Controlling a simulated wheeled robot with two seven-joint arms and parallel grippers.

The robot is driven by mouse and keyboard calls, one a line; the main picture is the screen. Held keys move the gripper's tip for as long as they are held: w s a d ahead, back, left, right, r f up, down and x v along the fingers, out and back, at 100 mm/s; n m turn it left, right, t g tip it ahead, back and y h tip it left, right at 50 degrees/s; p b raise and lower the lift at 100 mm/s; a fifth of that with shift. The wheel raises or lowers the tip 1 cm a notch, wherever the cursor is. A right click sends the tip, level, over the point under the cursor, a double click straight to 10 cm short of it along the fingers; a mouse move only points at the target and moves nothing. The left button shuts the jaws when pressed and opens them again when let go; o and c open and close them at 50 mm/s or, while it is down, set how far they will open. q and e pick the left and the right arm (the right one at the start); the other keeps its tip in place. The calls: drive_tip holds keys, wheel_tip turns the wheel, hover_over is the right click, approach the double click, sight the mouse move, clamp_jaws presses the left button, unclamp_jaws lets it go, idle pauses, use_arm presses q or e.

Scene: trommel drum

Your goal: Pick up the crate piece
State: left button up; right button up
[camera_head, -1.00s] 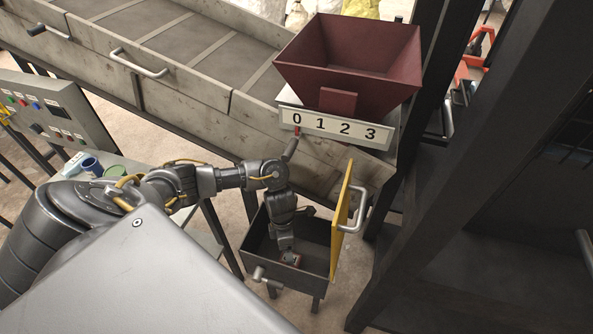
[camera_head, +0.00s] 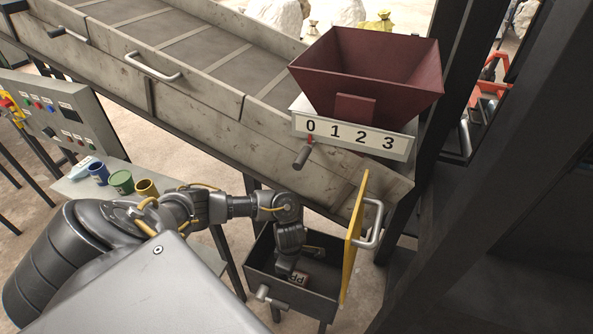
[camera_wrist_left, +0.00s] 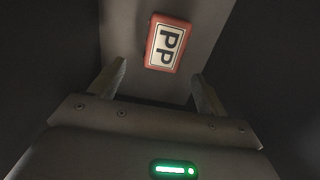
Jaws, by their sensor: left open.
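My left gripper reaches down into the crate from above. In the left wrist view its two fingers (camera_wrist_left: 158,88) are apart and empty, with the piece lying beyond the fingertips, roughly centred between them. The fingertips are hidden in the head view. My right gripper is not in view.
A yellow panel with a handle (camera_head: 355,238) stands upright at the crate's right side. A red hopper (camera_head: 366,75) with a 0–3 scale (camera_head: 350,135) and a conveyor trough (camera_head: 190,90) sit above. Coloured cups (camera_head: 121,181) stand on a side table at left.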

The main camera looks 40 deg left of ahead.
sight(297, 280)
use_arm(q)
wheel_tip(297, 280, down, 5)
drive_tip(key=shift+s+f, duration=0.1)
drive_tip(key=shift+s, duration=0.05)
drive_tip(key=c, duration=1.1)
